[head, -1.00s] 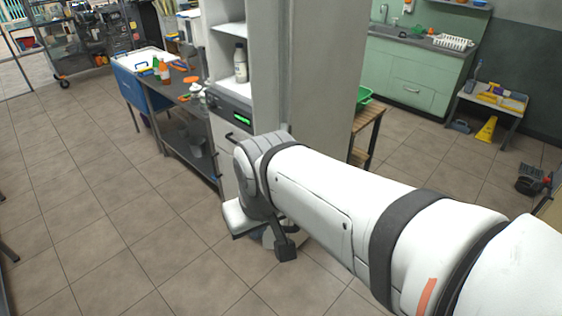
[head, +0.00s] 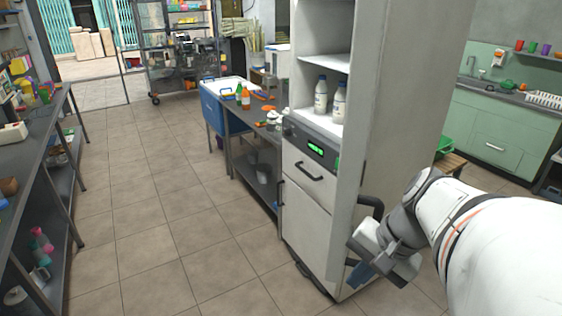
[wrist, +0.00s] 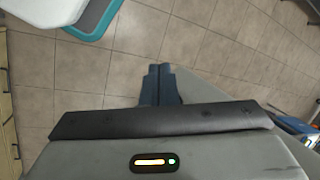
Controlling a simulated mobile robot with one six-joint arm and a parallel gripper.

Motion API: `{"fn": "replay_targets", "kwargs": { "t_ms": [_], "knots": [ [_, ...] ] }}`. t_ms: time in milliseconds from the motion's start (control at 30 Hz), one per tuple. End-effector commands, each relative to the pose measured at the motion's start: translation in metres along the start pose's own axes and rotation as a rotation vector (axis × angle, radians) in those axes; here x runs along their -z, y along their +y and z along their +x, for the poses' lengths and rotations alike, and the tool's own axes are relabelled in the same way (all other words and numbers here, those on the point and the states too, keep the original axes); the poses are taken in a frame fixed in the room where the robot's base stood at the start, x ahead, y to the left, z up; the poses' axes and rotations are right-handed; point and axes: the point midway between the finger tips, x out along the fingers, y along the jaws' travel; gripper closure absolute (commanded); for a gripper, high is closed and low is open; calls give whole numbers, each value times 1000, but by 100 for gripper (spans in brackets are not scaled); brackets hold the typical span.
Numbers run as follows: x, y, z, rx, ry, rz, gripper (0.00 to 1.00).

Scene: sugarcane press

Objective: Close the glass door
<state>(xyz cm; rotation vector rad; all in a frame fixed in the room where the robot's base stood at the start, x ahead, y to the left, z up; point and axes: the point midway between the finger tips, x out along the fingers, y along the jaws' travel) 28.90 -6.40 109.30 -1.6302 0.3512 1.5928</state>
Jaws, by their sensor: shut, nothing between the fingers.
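A tall white cabinet (head: 306,206) with open shelves stands right of centre in the head view. Its upper front is uncovered. A tall grey panel (head: 405,85) rises along its right side; I cannot tell whether this is the cabinet's side wall or the glass door swung back, and no glass shows clearly. My gripper (head: 360,273) is low, beside the cabinet's right side, fingers shut and empty. Its dark blue fingertips (wrist: 160,72) also show together in the wrist view, above tiled floor and in front of a grey surface (wrist: 205,72). I cannot tell whether they touch it.
White bottles (head: 321,95) stand on the cabinet shelf, above a drawer unit with a green display (head: 315,149). A workbench with a blue bin (head: 215,100) stands left of the cabinet. A long table (head: 30,145) lines the left. Floor between is clear. A green counter (head: 490,130) is behind right.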

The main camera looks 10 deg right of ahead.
Motion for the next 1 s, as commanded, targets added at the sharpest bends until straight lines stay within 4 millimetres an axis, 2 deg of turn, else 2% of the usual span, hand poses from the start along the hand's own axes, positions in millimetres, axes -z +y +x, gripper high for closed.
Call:
{"fn": "replay_targets", "kwargs": {
  "t_ms": [33, 200, 433, 500, 567, 700, 1000],
  "knots": [
    [10, 13, 9, 40, -3, 89, 100],
    [27, 31, 8, 154, -12, 289, 100],
    [47, 54, 3, 286, -12, 477, 100],
    [57, 60, -4, 330, -12, 502, 100],
    [70, 61, -21, 367, -14, 465, 100],
    [94, 48, -58, 393, -25, 255, 100],
    [138, 24, -112, 433, -38, -176, 100]
  ]
}}
